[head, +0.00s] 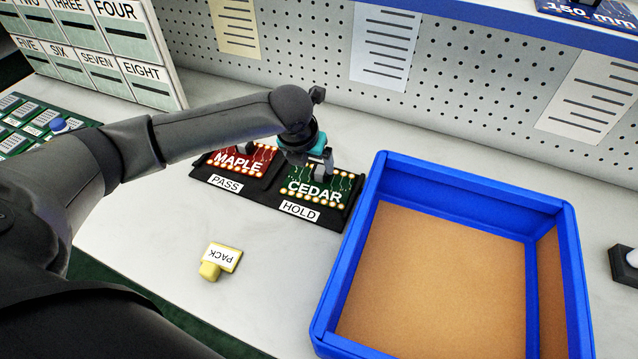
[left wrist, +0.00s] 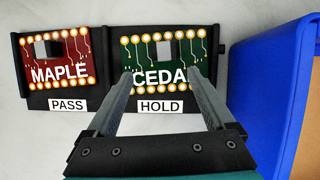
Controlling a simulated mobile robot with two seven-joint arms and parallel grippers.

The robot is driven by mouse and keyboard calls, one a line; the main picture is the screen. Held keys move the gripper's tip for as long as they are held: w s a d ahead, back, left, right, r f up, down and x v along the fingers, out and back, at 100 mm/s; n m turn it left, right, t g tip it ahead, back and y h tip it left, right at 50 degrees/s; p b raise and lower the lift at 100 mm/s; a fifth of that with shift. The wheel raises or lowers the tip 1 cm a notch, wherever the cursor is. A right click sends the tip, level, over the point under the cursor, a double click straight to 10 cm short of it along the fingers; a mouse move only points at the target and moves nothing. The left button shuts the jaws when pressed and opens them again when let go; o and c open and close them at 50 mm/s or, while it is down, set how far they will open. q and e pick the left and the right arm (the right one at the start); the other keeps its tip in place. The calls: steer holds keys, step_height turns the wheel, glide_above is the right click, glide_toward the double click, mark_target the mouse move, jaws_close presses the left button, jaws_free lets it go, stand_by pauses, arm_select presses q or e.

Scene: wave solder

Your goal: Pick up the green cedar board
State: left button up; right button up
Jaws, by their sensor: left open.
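The green cedar board (head: 315,191) lies in the right half of a black holder (head: 262,206), above the label HOLD. It has gold pads along its edges and white CEDAR lettering. My left gripper (head: 322,168) is over its far part in the head view. In the left wrist view, the two open fingers (left wrist: 158,77) reach over the cedar board (left wrist: 152,62), with its lettering between them. One finger covers the end of the word. Nothing is held between the fingers. Whether the fingertips touch the board is unclear. My right gripper is out of view.
A red maple board (head: 232,163) lies beside it in the holder, above PASS. A blue-walled bin (head: 350,262) stands close on the right. A yellow PACK piece (head: 222,258) lies in front. A pegboard wall (head: 310,60) rises behind.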

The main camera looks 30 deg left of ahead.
mark_target(319, 174)
arm_select(q)
steer(key=shift+w+f, duration=0.25)
steer(key=shift+f, duration=0.35)
steer(key=x, duration=0.1)
steer(key=b+x, duration=0.1)
steer(key=x, duration=0.2)
steer(key=shift+w+d+b, duration=0.1)
steer(key=shift+d+b, duration=0.25)
steer(key=shift+w+f, duration=0.2)
steer(key=shift+f, duration=0.3)
steer(key=shift+c, duration=0.2)
jaws_close()
